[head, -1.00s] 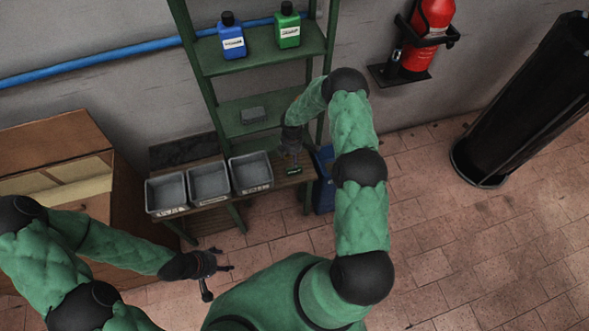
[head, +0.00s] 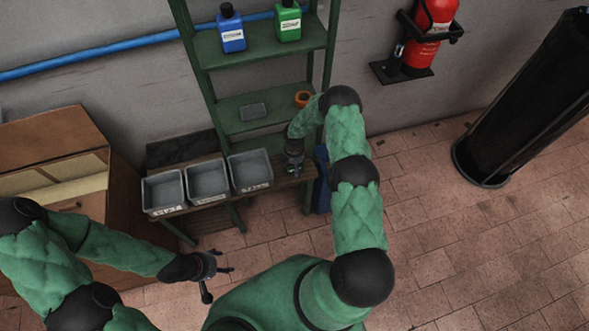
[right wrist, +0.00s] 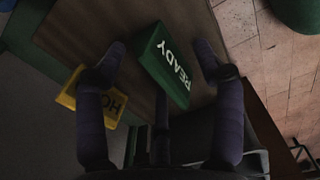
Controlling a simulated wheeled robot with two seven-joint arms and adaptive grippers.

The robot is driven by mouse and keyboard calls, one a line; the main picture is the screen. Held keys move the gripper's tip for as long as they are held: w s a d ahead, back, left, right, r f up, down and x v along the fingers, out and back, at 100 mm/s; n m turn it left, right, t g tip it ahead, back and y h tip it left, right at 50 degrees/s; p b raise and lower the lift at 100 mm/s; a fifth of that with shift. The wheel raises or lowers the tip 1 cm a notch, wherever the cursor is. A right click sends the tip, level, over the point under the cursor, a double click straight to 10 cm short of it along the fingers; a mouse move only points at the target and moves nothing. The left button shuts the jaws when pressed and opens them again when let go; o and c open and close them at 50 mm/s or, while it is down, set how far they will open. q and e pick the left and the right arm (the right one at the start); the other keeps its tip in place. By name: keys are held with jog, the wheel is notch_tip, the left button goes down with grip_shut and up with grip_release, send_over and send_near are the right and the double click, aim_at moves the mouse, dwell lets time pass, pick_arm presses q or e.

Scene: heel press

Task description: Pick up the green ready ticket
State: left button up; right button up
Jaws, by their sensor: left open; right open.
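The green ready ticket (right wrist: 165,64) is a green block with white READY lettering. In the right wrist view it lies on the brown bench top between the fingers of my open right gripper (right wrist: 162,54), with a gap at each side. In the head view my right gripper (head: 293,171) is over the right end of the bench and mostly hides the ticket. A yellow ticket (right wrist: 68,90) with partly hidden lettering lies behind the left finger. My left gripper (head: 222,263) is open and empty, away from the bench, above the floor.
Several grey bins, one of them the right bin (head: 250,171), stand on the bench left of my right gripper. A green shelf (head: 262,45) with blue and green bottles rises behind. An orange ring (head: 303,99) sits on its lower board, close to my right arm.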

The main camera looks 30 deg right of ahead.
jog(key=c, duration=0.8)
jog(key=shift+r, duration=0.1)
jog(key=shift+c, duration=0.2)
